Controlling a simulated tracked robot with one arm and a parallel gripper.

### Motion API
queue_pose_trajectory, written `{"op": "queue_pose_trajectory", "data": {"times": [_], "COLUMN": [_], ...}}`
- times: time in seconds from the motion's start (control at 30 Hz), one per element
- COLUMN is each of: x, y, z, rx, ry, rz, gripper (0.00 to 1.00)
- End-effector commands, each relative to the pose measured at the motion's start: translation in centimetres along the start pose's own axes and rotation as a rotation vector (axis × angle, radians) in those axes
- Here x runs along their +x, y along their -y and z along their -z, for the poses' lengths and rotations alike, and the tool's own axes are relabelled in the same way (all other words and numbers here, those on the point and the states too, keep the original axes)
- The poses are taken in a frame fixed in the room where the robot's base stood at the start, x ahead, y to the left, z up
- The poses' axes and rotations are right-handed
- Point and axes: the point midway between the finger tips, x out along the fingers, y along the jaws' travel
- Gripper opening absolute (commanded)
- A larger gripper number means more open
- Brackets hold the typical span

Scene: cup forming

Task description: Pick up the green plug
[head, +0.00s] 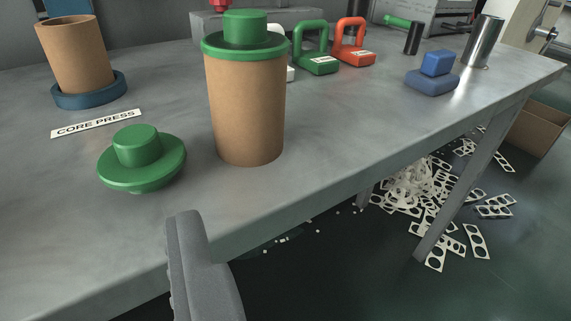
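A green plug (140,159), a wide flanged disc with a raised round knob, sits on the grey table near its front edge at left. A second green plug (245,36) of the same shape caps an upright brown cardboard tube (247,112) to its right. One grey finger (203,268) of my gripper rises from the bottom of the picture, in front of the table edge and right of the loose plug. Its ridged face is on the left and bare. The other finger is out of view. The gripper touches neither plug.
Green (316,62) and orange (352,52) handled blocks, a blue block (433,80) and a metal cylinder (483,40) stand further right. White scraps (415,185) litter the floor.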

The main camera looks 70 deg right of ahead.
Motion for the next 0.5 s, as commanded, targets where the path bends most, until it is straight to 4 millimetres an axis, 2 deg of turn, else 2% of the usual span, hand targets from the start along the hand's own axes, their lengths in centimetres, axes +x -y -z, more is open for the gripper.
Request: {"op": "queue_pose_trajectory", "data": {"times": [0.17, 0.5], "x": [0.5, 4.6], "y": [-1.2, -1.4], "z": [-0.5, -0.5], "rx": [-0.026, -0.025], "ry": [-0.029, -0.027], "rz": [-0.023, -0.025], "gripper": [0.51, 0.51]}}
